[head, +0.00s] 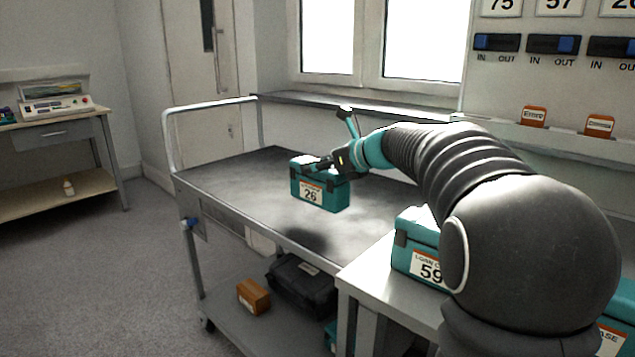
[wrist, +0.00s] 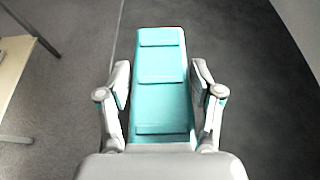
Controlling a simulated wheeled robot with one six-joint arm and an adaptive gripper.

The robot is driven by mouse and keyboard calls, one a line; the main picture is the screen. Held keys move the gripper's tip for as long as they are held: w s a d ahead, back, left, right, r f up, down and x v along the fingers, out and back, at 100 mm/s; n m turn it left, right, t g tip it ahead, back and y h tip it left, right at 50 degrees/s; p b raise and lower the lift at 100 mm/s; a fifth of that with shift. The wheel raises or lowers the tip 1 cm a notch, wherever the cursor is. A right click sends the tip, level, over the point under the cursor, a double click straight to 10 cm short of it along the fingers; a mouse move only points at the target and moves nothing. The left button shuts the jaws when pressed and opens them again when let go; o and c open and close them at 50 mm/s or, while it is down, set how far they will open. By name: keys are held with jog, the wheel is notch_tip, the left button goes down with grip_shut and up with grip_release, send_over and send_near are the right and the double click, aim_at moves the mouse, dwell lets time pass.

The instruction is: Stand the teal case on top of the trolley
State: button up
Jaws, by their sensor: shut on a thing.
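The teal case (head: 320,192), with a white label reading 26, hangs from my gripper (head: 327,163) above the trolley top (head: 250,173). A dark shadow lies on the top below it, and the case looks apart from the surface. In the wrist view the teal case (wrist: 162,85) runs between the two fingers of my gripper (wrist: 160,88), which is shut on it. The case looks upright in the head view. The trolley has a grey top, a pale push rail at the left and a lower shelf.
Another teal case (head: 418,248), labelled 59, stands on a light side table (head: 385,278) at the trolley's near right. The lower shelf holds a black case (head: 302,287) and a brown box (head: 254,296). The trolley top is otherwise bare. A bench (head: 60,130) stands far left.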

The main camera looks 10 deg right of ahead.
aim_at(344, 176)
jog(key=shift+f+b, duration=0.4)
jog(key=shift+f, duration=1.6)
jog(key=shift+f, duration=0.2)
jog(key=o, duration=1.6)
jog(key=shift+c, duration=0.2)
jog(key=shift+r, duration=0.25)
jog(key=v, duration=1.2)
jog(key=shift+f, duration=0.2)
